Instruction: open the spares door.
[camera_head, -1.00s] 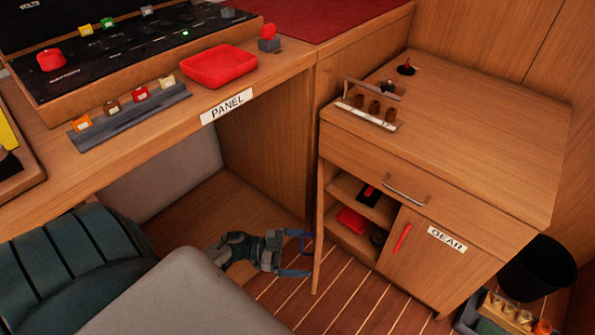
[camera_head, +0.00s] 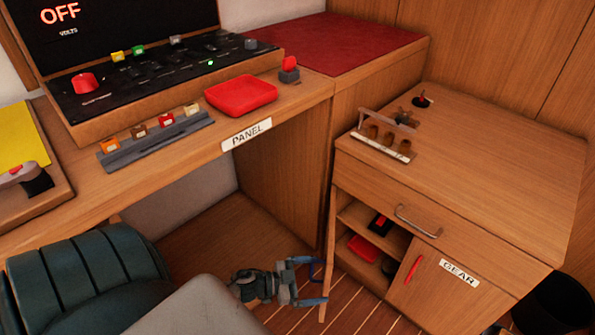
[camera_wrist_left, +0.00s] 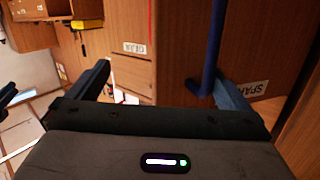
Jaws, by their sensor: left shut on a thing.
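The spares door (camera_head: 328,255) stands swung open, seen nearly edge-on in the head view at the left of the low cabinet. Its blue handle (camera_head: 316,268) is on the side facing my left gripper (camera_head: 306,281). In the left wrist view the blue handle (camera_wrist_left: 212,50) runs down beside the right-hand finger, with part of the SPARES label (camera_wrist_left: 255,88) to its right. My left gripper is shut on this handle, though its fingers look wide apart and the contact is hard to see. My right gripper is out of view.
Open shelves in the cabinet hold a red item (camera_head: 363,249) and a black-and-red box (camera_head: 380,225). The closed gear door (camera_head: 435,285) has a red handle. A green chair (camera_head: 85,270) stands at lower left. Wooden floor shows below the door.

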